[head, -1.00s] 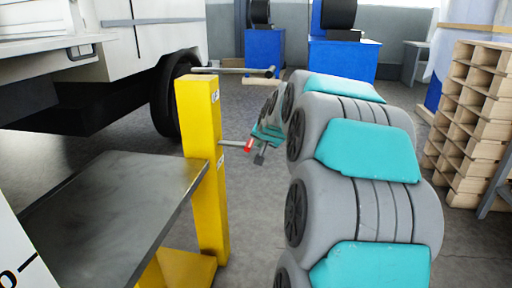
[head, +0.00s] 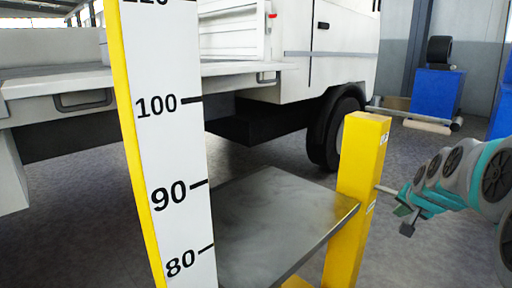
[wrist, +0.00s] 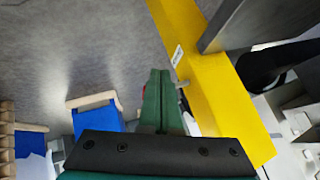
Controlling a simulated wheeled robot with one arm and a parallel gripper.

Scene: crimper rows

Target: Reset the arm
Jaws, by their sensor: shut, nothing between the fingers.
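My gripper (head: 407,218) is at the right of the head view, small and beside the yellow post, with my arm running off the right edge. In the wrist view its green fingers (wrist: 161,95) are together and hold nothing. The yellow post (head: 359,200) has a short grey rod (head: 386,190) sticking out toward my gripper. The rod also shows in the wrist view (wrist: 183,84), close beside the fingers; whether they touch cannot be told. A bit of red shows at the left edge of the fingers.
A grey metal shelf (head: 270,215) adjoins the post. A tall white scale board (head: 165,130) with numbers stands in front at left. A white truck (head: 330,65) is parked behind. Blue cabinets (head: 436,92) stand at the back right. Grey floor lies between.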

